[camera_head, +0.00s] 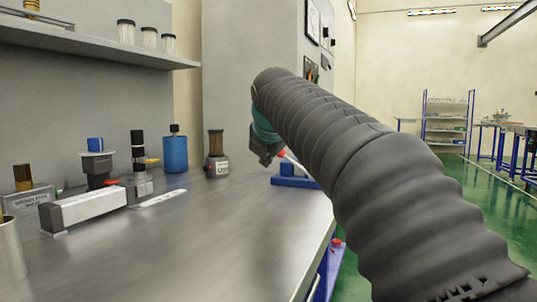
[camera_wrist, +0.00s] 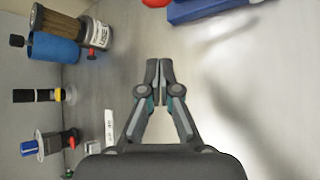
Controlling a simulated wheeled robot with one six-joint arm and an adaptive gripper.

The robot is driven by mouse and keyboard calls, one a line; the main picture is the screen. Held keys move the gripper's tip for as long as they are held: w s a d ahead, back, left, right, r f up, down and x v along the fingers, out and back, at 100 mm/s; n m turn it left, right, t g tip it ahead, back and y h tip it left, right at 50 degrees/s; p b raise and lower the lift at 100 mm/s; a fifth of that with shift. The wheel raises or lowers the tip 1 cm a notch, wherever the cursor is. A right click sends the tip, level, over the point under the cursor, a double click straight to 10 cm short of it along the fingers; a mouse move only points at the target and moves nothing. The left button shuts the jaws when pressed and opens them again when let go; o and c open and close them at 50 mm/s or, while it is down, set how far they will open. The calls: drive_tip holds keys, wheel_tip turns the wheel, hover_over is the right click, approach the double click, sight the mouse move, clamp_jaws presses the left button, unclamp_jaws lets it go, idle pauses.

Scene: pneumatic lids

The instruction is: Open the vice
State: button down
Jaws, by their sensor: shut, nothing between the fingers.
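The blue vice (camera_head: 290,181) stands on the far right part of the metal bench, partly hidden behind my arm in the head view. A pale handle bar with a red end (camera_head: 281,153) shows just above it. In the wrist view the blue vice (camera_wrist: 207,10) is cut off by the top edge, with a red piece (camera_wrist: 155,3) to its left. My gripper (camera_wrist: 160,70) is shut and empty, with its fingertips below the vice in that picture and apart from it. In the head view my gripper shows only in part beside the arm.
On the left of the metal bench (camera_head: 215,230) stand a blue cylinder (camera_head: 175,153), a brown-topped valve (camera_head: 216,160) and a grey block-shaped device (camera_head: 85,208). A shelf (camera_head: 95,43) with jars hangs above. The bench middle is clear.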

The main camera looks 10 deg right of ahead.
sight(295, 163)
drive_tip(key=x, duration=0.6)
drive_tip(key=shift+w+f, duration=0.25)
drive_tip(key=shift+d+r, duration=0.8)
drive_tip(key=shift+r, duration=0.3)
drive_tip(key=shift+w+d+r, duration=0.15)
drive_tip(key=shift+d+r, duration=0.3)
drive_tip(key=shift+r, duration=0.1)
drive_tip(key=shift+a, duration=0.1)
